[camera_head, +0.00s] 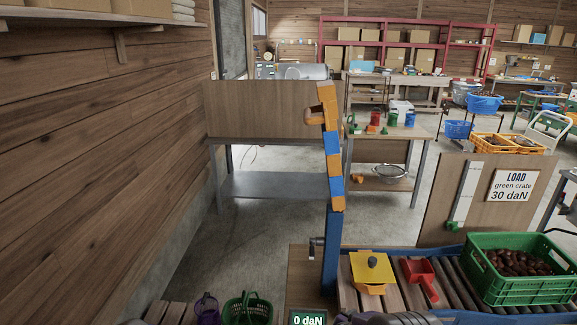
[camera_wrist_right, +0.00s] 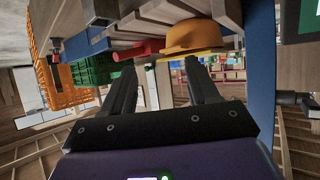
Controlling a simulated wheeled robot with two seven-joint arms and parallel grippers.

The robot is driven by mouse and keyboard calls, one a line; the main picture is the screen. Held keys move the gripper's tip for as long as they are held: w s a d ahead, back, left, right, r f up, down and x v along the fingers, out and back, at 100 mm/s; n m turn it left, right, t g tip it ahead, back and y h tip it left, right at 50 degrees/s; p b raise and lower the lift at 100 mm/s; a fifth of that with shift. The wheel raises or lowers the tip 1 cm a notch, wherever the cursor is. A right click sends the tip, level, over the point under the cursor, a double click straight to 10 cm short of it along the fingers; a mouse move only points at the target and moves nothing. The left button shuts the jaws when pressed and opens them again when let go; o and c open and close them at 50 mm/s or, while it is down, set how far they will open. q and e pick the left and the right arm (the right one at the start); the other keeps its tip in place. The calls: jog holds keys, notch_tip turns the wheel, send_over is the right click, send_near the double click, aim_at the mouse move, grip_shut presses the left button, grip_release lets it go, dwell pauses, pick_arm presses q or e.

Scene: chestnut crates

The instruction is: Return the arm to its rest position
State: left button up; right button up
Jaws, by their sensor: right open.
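My right gripper (camera_wrist_right: 160,68) shows in the right wrist view, its two dark fingers apart with nothing between them. Beyond the fingertips is a rounded yellow-orange object (camera_wrist_right: 195,38), with a red object (camera_wrist_right: 138,51) beside it. I cannot tell the gap to them. In the head view only parts of my arm show at the bottom edge, and no fingers are visible. My left gripper is not seen.
A roller conveyor (camera_head: 345,296) carries a yellow lidded object (camera_head: 372,268), a red scoop (camera_head: 420,277) and a green crate (camera_head: 515,291) of chestnuts. A blue-and-orange post (camera_head: 333,185) rises beside it. A green basket (camera_head: 247,310) stands lower left. Floor beyond is clear.

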jog(key=s+a+f+n+g+y, duration=0.4)
jog(key=s+f+y, duration=0.3)
jog(key=s+f, duration=0.8)
jog(key=s+a+f+g+y, duration=0.2)
jog(key=s+a, duration=0.1)
jog(key=s, duration=0.4)
jog(key=s+a+f+g+y, duration=0.2)
jog(key=s+a+y, duration=0.1)
jog(key=s, duration=0.5)
jog(key=shift+s+a+n+g, duration=0.2)
jog(key=shift+a+n+g, duration=0.15)
jog(key=shift+a, duration=0.45)
